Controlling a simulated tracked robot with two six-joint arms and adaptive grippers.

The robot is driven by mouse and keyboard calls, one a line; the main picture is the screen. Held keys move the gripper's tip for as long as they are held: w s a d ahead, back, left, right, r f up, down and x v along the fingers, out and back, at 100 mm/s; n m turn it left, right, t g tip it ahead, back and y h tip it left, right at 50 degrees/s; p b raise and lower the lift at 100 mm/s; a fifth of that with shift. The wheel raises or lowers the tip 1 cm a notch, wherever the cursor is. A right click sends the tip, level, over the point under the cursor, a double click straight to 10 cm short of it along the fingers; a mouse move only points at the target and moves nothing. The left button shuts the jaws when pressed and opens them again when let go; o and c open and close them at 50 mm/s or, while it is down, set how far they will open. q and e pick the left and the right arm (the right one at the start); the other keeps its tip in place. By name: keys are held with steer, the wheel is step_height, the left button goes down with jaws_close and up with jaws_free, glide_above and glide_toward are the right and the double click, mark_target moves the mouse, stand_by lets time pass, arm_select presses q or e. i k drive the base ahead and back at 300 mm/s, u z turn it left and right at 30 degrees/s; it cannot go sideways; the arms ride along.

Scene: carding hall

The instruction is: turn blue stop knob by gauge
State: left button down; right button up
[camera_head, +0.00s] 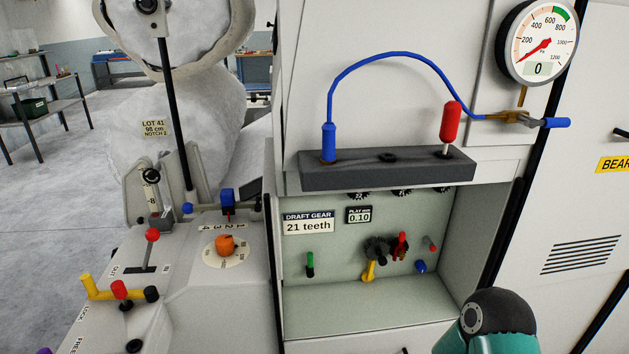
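A round dial gauge (538,42) hangs at the upper right, its red needle at the low end and its small display reading 0. Just below it, a blue knob or handle (556,122) sticks out to the right from a brass fitting (500,116). A blue hose (400,55) arches from that fitting to a blue plug (328,142) on a grey block (385,170). Another small blue knob (420,267) sits in the lower recess. Neither of my grippers is in view; only a teal link of my arm shows at the bottom right.
A red-handled tool (450,123) stands in the block. The recess below holds a green lever (310,263), a yellow lever (369,270) and dark gears. A console (190,290) with coloured levers is at left. The space around the blue handle looks clear.

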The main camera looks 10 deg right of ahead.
mark_target(422, 267)
steer(key=z, duration=0.2)
steer(key=i, duration=0.2)
steer(key=u, duration=2.85)
steer(key=k, duration=1.7)
steer(key=u, duration=1.3)
steer(key=i, duration=0.1)
steer(key=z, duration=2.85)
steer(key=i, duration=0.3)
steer(key=z, duration=0.25)
